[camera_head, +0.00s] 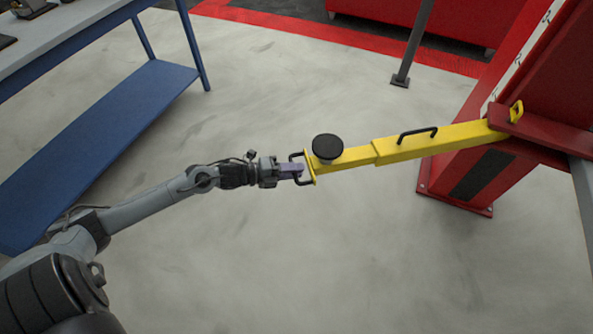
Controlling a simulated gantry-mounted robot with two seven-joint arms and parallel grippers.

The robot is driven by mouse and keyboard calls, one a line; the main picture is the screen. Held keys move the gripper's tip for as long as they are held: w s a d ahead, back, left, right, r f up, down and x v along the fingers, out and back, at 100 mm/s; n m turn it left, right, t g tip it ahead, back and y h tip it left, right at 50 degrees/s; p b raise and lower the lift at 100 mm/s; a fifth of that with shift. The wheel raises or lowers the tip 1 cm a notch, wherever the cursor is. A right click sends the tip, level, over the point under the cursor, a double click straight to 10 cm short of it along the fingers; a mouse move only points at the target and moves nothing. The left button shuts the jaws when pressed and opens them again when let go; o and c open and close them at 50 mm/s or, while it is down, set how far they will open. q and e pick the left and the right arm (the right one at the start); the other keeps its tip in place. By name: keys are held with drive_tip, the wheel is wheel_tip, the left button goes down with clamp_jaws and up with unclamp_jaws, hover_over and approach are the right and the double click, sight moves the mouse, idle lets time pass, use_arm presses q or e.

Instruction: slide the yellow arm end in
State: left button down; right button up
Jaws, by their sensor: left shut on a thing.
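The yellow arm (400,148) runs from a red lift post (540,80) at the right toward the left. Its outer, thinner section ends in a plate (309,167) with a black handle (297,156). A round black pad (327,147) sits on top of this end section. A second black handle (417,132) is on the thicker section. My left gripper (291,170) reaches in from the left and is shut on the black handle at the end plate. The exact finger contact is small and hard to see. My right gripper is out of view.
A blue workbench (75,40) with a lower shelf (105,145) stands at the upper left. A grey post (412,45) stands on the floor at the back, near a red floor stripe (340,38). The grey floor below the yellow arm is clear.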

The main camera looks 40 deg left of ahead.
use_arm(q)
drive_tip(key=c, duration=1.2)
unclamp_jaws()
drive_tip(key=shift+s+a, duration=0.1)
drive_tip(key=shift+p+v, duration=2.35)
drive_tip(key=shift+v, duration=3.05)
